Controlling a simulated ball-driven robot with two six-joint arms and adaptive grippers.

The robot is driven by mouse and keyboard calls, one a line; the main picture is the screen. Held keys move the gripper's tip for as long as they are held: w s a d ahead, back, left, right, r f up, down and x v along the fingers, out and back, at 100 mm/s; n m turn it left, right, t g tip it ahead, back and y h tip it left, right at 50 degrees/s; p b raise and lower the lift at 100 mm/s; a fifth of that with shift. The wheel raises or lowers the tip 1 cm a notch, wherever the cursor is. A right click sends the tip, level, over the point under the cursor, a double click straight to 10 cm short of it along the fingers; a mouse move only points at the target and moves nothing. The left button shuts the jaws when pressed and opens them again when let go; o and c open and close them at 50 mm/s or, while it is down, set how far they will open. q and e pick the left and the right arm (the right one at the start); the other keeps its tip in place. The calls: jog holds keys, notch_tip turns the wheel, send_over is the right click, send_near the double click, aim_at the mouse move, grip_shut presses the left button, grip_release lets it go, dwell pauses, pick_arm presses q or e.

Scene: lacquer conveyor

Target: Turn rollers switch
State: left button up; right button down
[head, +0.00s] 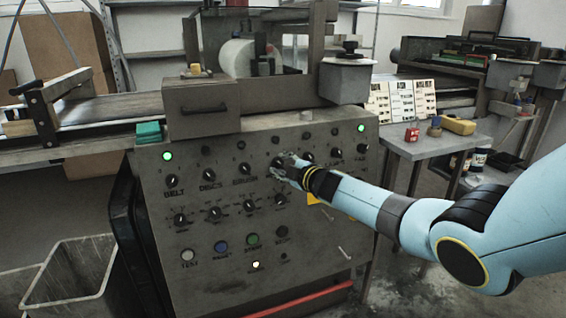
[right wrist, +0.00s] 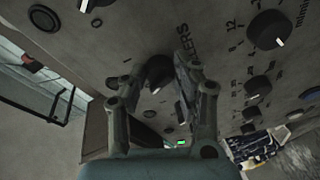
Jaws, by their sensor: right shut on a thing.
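The rollers switch is a black round knob with a pale pointer on the grey control panel (head: 215,245). In the head view my right gripper (head: 286,168) is at this knob, in the upper knob row right of the brush knob (head: 245,170), and mostly covers it. In the right wrist view the rollers knob (right wrist: 159,70) sits between the two fingers of the right gripper (right wrist: 155,85), beside a label ending in "LLERS". The right gripper is shut on the knob. My left gripper is not in view.
The belt knob (head: 171,181) and discs knob (head: 208,176) sit left of it. More dials and coloured push buttons lie below, with a green button (head: 252,239). Green lamps glow at the panel's upper corners. A side table (head: 440,143) stands to the right.

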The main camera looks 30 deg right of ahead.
dwell(0.4)
jog(key=c, duration=1)
grip_release()
jog(key=shift+s, duration=0.1)
jog(key=s+r, duration=0.1)
jog(key=s, duration=0.6)
jog(key=shift+a, duration=0.15)
jog(key=shift+s+r, duration=0.1)
